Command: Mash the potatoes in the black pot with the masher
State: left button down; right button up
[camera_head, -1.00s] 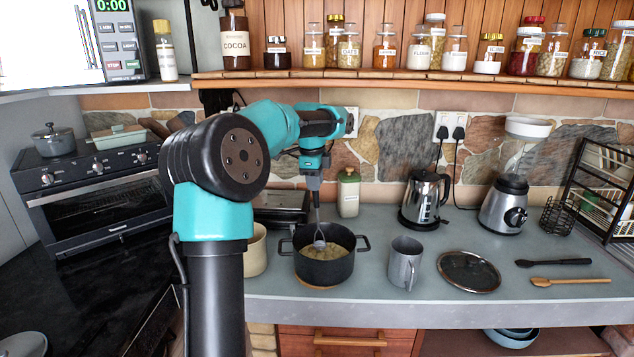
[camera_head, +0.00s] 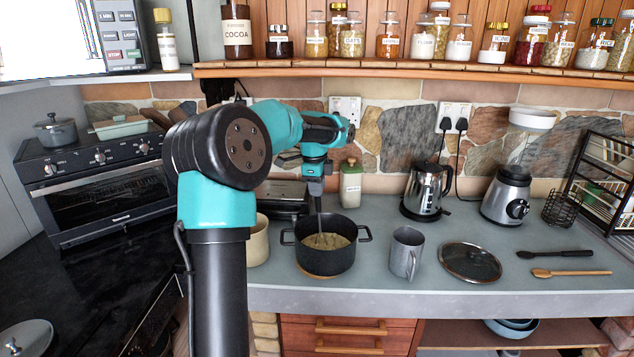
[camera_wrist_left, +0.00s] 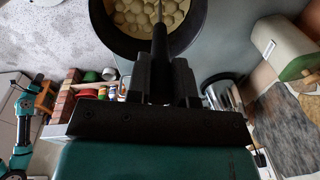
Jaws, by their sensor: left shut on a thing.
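The black pot (camera_head: 326,257) stands on the grey counter and holds pale yellow potatoes (camera_head: 326,241); they also show as rounded lumps in the left wrist view (camera_wrist_left: 136,18). My left gripper (camera_head: 315,189) is above the pot, shut on the upright handle of the masher (camera_head: 319,218). The masher reaches down into the potatoes, and its head is mostly hidden in them. In the left wrist view the gripper (camera_wrist_left: 160,75) holds the dark handle, which points into the pot (camera_wrist_left: 102,28). My right gripper is not in view.
A grey mug (camera_head: 406,254) and a glass lid (camera_head: 470,262) stand to the right of the pot. A cream canister (camera_head: 350,185) stands behind it, and a beige container (camera_head: 258,240) is close on its left. A kettle (camera_head: 425,192) stands further back right.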

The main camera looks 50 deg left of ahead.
pick_arm(q)
jog(key=shift+r, duration=0.1)
dwell(0.3)
jog(key=shift+r, duration=2.4)
jog(key=shift+s+d, duration=0.1)
jog(key=s+d, duration=0.3)
jog(key=shift+s+d, duration=0.25)
jog(key=shift+d, duration=0.05)
jog(key=shift+f, duration=0.1)
